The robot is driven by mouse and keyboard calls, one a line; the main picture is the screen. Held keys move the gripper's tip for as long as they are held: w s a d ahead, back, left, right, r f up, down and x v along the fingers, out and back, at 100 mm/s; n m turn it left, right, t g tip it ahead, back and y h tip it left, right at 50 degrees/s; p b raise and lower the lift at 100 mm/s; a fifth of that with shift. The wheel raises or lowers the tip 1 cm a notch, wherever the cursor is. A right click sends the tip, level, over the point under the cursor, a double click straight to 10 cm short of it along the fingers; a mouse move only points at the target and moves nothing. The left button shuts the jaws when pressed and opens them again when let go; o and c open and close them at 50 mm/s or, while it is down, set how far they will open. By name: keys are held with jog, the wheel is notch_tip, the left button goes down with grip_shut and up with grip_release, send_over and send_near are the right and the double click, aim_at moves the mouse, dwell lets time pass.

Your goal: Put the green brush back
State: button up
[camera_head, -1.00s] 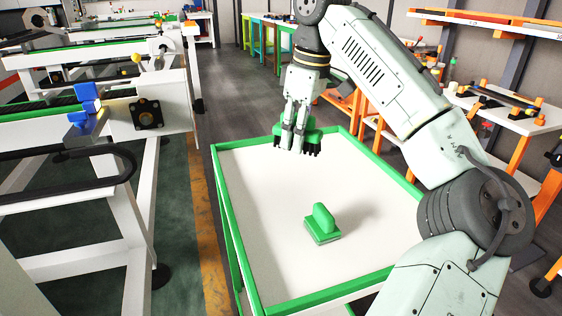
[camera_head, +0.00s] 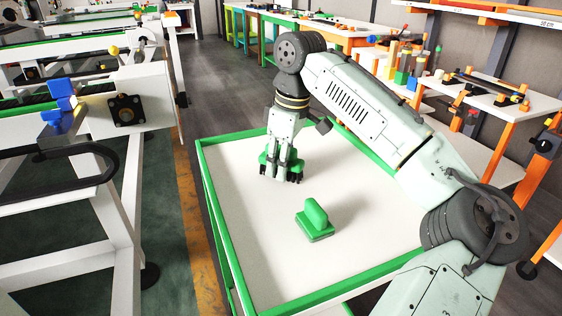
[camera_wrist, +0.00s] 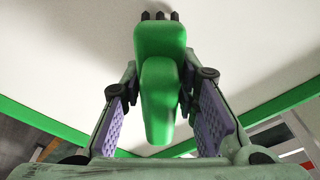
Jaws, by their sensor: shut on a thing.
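My gripper (camera_head: 284,166) points down over the far left part of the white tabletop, shut on the green brush (camera_head: 264,161). Its dark bristles point down, low over or on the surface; I cannot tell whether they touch. In the wrist view the green brush (camera_wrist: 160,40) sits between the two purple-padded fingers, with its handle toward the camera and black bristle tips at the top. The white table (camera_head: 245,240) has a raised green rim. A second green handled block (camera_head: 315,217) stands upright on the table, nearer the camera and right of the gripper.
A white machine frame (camera_head: 130,225) with a blue part (camera_head: 62,105) stands at the left. Orange-legged benches with tools (camera_head: 485,95) stand at the right. The tabletop left of the second block and toward its near edge is clear.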

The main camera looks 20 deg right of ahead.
jog(key=o, duration=1.1)
jog(key=shift+f, duration=0.1)
jog(key=r, duration=0.4)
jog(key=d+r, duration=0.1)
jog(key=r, duration=0.3)
jog(key=s+r+p, duration=0.1)
jog(key=r, duration=0.3)
jog(key=shift+s+d+r, duration=0.1)
jog(key=shift+d, duration=0.05)
